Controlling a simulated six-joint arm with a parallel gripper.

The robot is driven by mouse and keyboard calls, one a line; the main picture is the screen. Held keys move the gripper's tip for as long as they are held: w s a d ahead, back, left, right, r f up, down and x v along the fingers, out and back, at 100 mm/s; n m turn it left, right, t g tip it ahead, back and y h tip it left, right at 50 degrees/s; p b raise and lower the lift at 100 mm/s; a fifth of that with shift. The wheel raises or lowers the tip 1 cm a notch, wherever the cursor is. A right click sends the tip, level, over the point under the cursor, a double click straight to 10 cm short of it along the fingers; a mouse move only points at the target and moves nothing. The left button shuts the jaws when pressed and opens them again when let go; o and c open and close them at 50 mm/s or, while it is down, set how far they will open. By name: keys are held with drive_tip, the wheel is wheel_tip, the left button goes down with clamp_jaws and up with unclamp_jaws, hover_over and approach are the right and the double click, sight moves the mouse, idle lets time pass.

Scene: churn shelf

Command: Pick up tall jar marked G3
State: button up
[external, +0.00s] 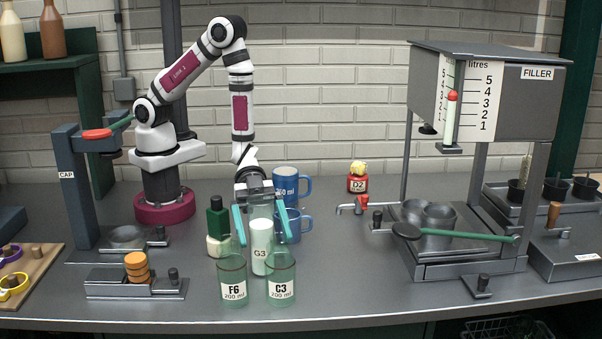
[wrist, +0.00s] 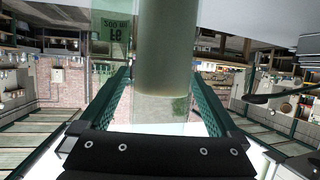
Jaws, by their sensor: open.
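The tall jar marked G3 (external: 260,254) stands upright on the table, behind and between two shorter green glass jars. Its pale contents and label show through clear glass. My gripper (external: 261,228) points down over it, with one teal finger on each side of its upper part. In the wrist view the same tall jar (wrist: 164,50) is between the two green fingers of my gripper (wrist: 160,88). The fingers are spread, and I cannot tell whether either touches the glass. The F6 jar (external: 233,292) and the C3 jar (external: 281,292) stand close in front.
A dark green bottle (external: 217,220) stands just left of the G3 jar. Blue mugs (external: 287,183) stand behind it. The capping stand (external: 85,190) is at left, with orange discs (external: 137,267) near it. The filler (external: 490,90) is at right. Table between the C3 jar and filler is clear.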

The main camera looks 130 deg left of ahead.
clamp_jaws()
idle(0.4)
drive_tip(key=shift+r, duration=0.15)
